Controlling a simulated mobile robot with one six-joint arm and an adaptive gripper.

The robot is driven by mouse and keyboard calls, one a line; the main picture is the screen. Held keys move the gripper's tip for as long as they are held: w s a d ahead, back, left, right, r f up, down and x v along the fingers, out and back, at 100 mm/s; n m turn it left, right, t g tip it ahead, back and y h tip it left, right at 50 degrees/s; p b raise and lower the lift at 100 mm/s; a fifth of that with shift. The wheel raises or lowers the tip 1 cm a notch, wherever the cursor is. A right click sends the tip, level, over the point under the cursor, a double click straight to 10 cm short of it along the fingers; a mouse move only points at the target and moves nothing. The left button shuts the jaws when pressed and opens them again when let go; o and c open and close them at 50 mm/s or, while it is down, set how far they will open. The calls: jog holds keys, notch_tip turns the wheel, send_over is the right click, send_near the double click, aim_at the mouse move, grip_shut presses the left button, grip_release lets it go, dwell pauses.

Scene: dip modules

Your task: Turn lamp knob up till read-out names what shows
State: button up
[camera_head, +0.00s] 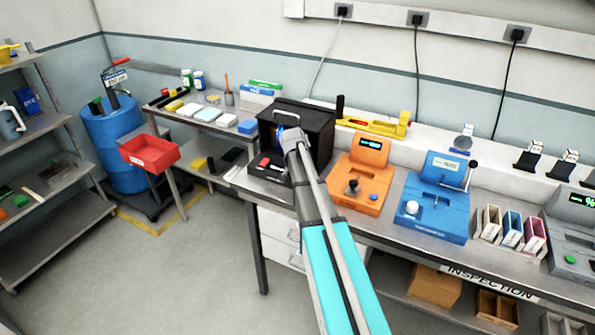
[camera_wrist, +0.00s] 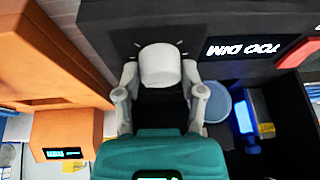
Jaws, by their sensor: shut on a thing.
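A round white knob (camera_wrist: 161,62) sits on the dark front of a black box (camera_head: 322,122), with short white marks around it. My gripper (camera_wrist: 160,74) has one finger on each side of this knob and is shut on it. In the head view my gripper (camera_head: 291,142) is at the box's front and hides the knob. In the box's opening are a pale blue disc (camera_wrist: 217,101) and a glowing blue part (camera_wrist: 243,118).
An orange device (camera_head: 361,175) stands close to the box's right, and a blue device (camera_head: 437,205) farther right. A red part (camera_wrist: 300,57) sits beside the read-out. A red bin (camera_head: 150,154) and blue drum (camera_head: 108,135) stand at left. The floor in front is clear.

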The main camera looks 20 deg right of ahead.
jog(key=shift+d, duration=0.1)
jog(key=o, duration=1.2)
jog(key=shift+c, duration=0.2)
jog(key=s+a+f+n+g+y, duration=0.1)
jog(key=s+a+n+g+y, duration=0.2)
jog(key=s+a+n, duration=0.7)
jog(key=s+a, duration=1.3)
jog(key=s, duration=0.2)
jog(key=shift+s+a+f, duration=0.2)
jog(key=shift+s+f, duration=0.05)
jog(key=shift+s, duration=0.1)
